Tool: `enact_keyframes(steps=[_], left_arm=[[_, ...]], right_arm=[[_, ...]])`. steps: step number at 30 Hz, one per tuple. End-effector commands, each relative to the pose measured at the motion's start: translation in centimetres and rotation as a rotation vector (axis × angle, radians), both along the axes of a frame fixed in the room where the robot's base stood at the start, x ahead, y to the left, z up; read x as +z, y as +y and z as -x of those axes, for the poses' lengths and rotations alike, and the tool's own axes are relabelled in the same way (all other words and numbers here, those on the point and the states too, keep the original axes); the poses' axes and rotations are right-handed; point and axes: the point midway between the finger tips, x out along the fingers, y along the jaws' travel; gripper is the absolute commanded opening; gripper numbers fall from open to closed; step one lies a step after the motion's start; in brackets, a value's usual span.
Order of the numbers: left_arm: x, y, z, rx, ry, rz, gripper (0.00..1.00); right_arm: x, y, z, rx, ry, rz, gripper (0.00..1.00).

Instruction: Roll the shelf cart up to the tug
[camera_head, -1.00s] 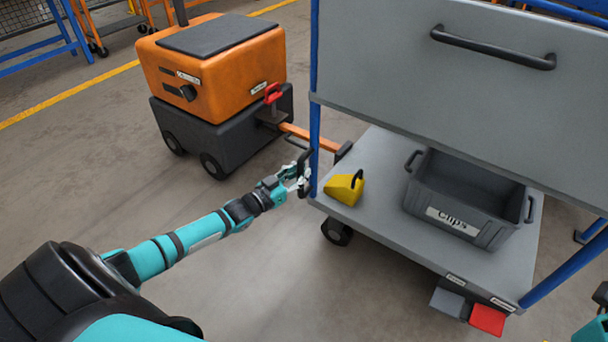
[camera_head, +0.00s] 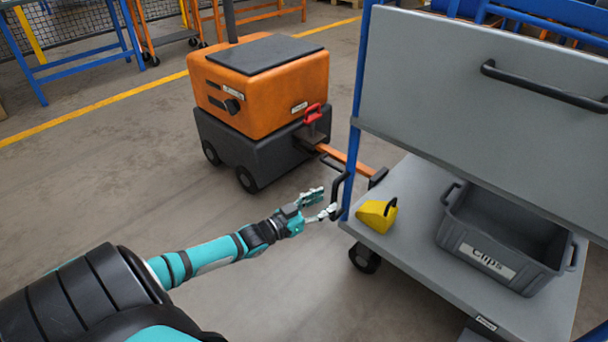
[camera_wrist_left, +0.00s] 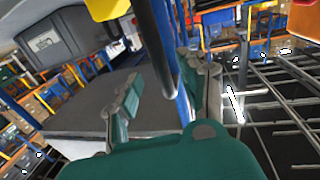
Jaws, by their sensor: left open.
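The shelf cart (camera_head: 425,177) stands at the right, with grey shelves and blue posts. A black handle (camera_head: 337,195) sits on its near-left post and shows in the wrist view (camera_wrist_left: 153,45). The orange and dark grey tug (camera_head: 262,90) stands behind and left of the cart. Its red-handled hitch (camera_head: 313,114) faces the cart. An orange bar (camera_head: 345,160) spans between hitch and cart; whether it is latched I cannot tell. My left gripper (camera_head: 322,204) is open beside the handle, fingers pointing at it. In the wrist view the handle appears between the fingers. My right gripper is out of view.
A yellow wedge-shaped block (camera_head: 377,214) and a grey bin marked Clips (camera_head: 490,263) stand on the lower shelf. A black caster (camera_head: 364,258) is under the cart's corner. Blue and orange racks stand at the back. Floor (camera_head: 110,180) left of the tug is clear.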

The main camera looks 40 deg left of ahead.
Motion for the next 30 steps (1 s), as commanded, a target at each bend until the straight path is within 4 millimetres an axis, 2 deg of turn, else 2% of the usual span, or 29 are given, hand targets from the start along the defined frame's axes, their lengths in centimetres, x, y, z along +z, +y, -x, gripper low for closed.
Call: enact_keyframes(steps=[1,6,12,18,30], left_arm=[[-0.2,0.3,1.3,-0.001,0.004,0.0,0.42],[-0.1,1.0,4.5,-0.001,0.004,0.0,0.42],[-0.1,1.6,6.9,0.0,0.002,0.0,0.42],[0.0,1.8,7.5,0.0,-0.001,0.0,0.42],[0.0,1.8,7.5,0.0,0.0,0.0,0.42]], right_arm=[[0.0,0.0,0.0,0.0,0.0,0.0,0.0],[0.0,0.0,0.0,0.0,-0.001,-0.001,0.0],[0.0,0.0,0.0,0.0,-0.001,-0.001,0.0],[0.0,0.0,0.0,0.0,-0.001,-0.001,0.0],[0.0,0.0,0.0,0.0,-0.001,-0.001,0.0]])
